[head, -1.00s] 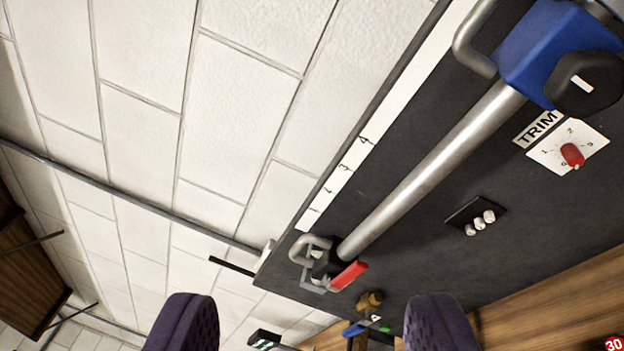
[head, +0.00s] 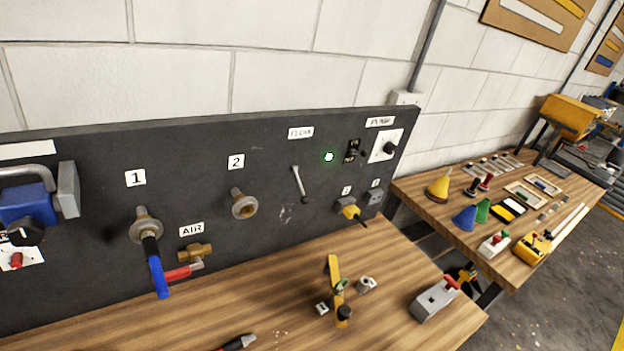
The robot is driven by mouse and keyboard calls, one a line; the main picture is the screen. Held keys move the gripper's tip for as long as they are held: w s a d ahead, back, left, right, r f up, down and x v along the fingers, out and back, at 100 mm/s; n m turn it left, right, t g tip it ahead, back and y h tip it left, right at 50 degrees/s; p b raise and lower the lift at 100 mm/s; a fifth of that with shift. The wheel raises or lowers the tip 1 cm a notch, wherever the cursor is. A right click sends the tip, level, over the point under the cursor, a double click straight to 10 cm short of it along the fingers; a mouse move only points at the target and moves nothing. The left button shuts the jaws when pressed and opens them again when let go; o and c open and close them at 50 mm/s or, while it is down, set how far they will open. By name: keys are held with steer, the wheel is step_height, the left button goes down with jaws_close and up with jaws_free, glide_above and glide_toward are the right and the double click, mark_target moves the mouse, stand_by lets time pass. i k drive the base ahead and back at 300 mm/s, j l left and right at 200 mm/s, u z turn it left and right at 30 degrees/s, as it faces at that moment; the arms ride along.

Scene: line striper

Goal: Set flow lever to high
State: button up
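The flow lever (head: 299,184) is a thin grey lever on the dark panel (head: 95,215). It sits right of the middle of the head view, below a white label that appears to read FLOW (head: 300,132). It lies nearly upright, its lower end slanting to the right. The marks for its settings are too small to read, so I cannot tell which setting it is at. A small green light (head: 329,156) glows to its right. My gripper is not in this view, so nothing shows touching the lever.
Pipe fittings 1 (head: 146,225) and 2 (head: 243,205) and a red-handled AIR valve (head: 183,270) stick out left of the lever. A PUMP dial (head: 387,147) and yellow plug (head: 349,209) are right. The wooden bench (head: 200,318) below holds small tools.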

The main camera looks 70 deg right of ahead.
mark_target(306, 200)
steer(key=z, duration=1.5)
steer(key=l, duration=0.1)
